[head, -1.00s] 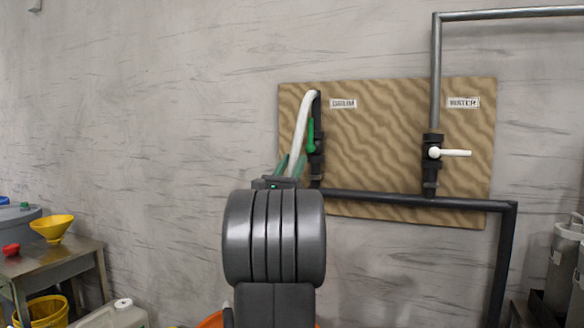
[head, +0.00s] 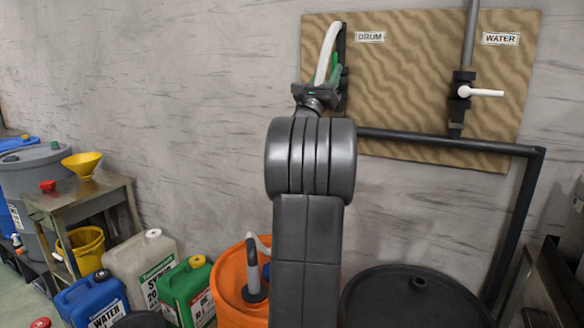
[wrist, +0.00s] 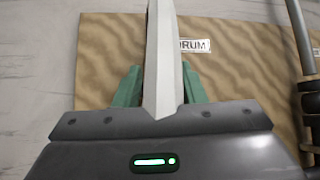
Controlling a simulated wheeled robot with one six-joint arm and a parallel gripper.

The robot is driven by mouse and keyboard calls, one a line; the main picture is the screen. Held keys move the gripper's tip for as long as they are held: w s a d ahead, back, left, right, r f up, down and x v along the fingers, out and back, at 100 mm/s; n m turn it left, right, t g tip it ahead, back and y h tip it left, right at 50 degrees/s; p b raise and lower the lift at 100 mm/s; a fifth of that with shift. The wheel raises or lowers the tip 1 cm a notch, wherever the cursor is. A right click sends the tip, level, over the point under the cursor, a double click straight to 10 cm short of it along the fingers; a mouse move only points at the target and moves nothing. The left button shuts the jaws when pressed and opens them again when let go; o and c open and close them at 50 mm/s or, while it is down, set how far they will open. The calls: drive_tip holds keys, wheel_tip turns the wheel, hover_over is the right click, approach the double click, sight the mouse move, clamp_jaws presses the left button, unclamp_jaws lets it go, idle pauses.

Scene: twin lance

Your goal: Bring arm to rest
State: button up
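My gripper (wrist: 161,66) is raised in front of the wooden board (head: 420,100) on the wall. My arm hides part of the board's lower left. Contact between fingers and hose is hard to see.
The water valve's white handle (head: 486,93) lies level at right. Below stand an orange drum (head: 231,280), a black drum (head: 410,300) and several jugs, including a green one (head: 190,290). A metal table (head: 85,200) carries a yellow funnel (head: 82,163). The wall at left is clear.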

sight(333, 65)
drive_tip(key=shift+p+x, duration=0.3)
drive_tip(key=shift+x, duration=2.1)
drive_tip(key=shift+s, duration=0.1)
drive_tip(key=b+v, duration=0.2)
drive_tip(key=v, duration=1.2)
drive_tip(key=p+x, duration=0.2)
drive_tip(key=x, duration=1.1)
drive_tip(key=shift+w+d+r, duration=0.15)
drive_tip(key=shift+w+r, duration=0.1)
drive_tip(key=shift+w+d+r+m+g+h, duration=0.2)
drive_tip(key=shift+m+g+h, duration=0.1)
drive_tip(key=shift+m+h, duration=0.1)
drive_tip(key=shift+s+d+f+m+g+h+p, duration=0.1)
drive_tip(key=shift+m+g+h+p, duration=0.05)
drive_tip(key=shift+m+g+h, duration=0.4)
drive_tip(key=shift+s+d+m+g+h+p, duration=0.15)
drive_tip(key=shift+m+g+h, duration=0.2)
drive_tip(key=shift+m, duration=0.45)
drive_tip(key=shift+s+d+f+m+g+h+p, duration=0.15)
drive_tip(key=shift+m+g+h, duration=0.15)
drive_tip(key=shift+m+g, duration=0.3)
drive_tip(key=shift+a, duration=0.1)
